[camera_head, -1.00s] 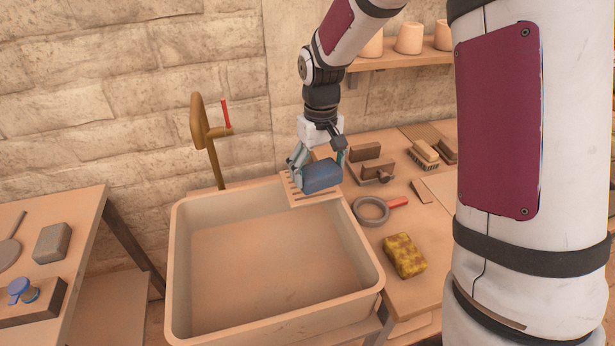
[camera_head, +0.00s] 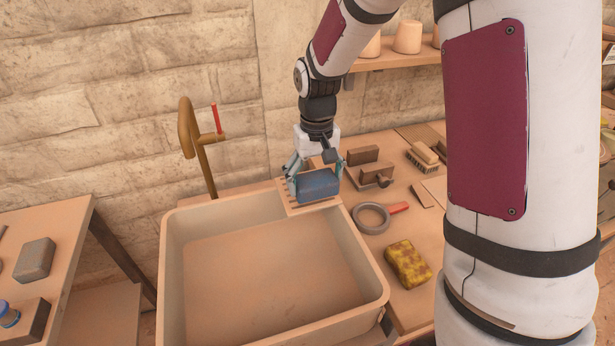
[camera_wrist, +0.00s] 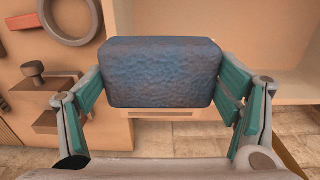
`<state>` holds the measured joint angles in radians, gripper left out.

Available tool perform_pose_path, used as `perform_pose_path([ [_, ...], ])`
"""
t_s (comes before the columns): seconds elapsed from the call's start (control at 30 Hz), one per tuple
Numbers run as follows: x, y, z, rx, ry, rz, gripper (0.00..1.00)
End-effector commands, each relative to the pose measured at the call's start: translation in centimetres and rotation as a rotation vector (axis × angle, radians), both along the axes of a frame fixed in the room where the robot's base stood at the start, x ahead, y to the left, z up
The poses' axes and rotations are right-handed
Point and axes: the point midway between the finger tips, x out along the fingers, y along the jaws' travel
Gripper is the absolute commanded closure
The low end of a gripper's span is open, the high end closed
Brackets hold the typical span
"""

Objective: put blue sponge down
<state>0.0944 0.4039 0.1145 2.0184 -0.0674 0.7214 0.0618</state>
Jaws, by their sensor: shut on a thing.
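The blue sponge (camera_head: 318,186) is between the fingers of my gripper (camera_head: 316,182), which is shut on it. In the head view the sponge is over the slatted rack (camera_head: 291,203) at the back right corner of the sink; I cannot tell whether it touches the slats. In the wrist view the blue sponge (camera_wrist: 160,72) fills the space between the green finger pads of my gripper (camera_wrist: 160,88) and hides most of what lies under it.
The large empty sink (camera_head: 270,270) opens in front of the rack. To the right on the bench are a grey ring with a red handle (camera_head: 372,218), a yellow sponge (camera_head: 407,263), wooden blocks (camera_head: 363,155) and a brush (camera_head: 422,155). A tap (camera_head: 197,150) stands behind the sink.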

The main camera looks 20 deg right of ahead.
Motion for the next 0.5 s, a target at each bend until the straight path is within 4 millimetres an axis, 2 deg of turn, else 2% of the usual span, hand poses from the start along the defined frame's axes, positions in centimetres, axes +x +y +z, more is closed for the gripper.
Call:
perform_pose_path([
  [0.1,2.8,0.0,-0.3,0.001,0.000,0.000,0.39],
  [0.2,4.4,0.0,-0.5,0.001,0.001,0.000,0.39],
  [0.33,5.4,0.0,-0.5,0.000,0.001,0.000,0.39],
  [0.5,5.5,0.0,-1.6,0.000,0.004,0.001,0.39],
])
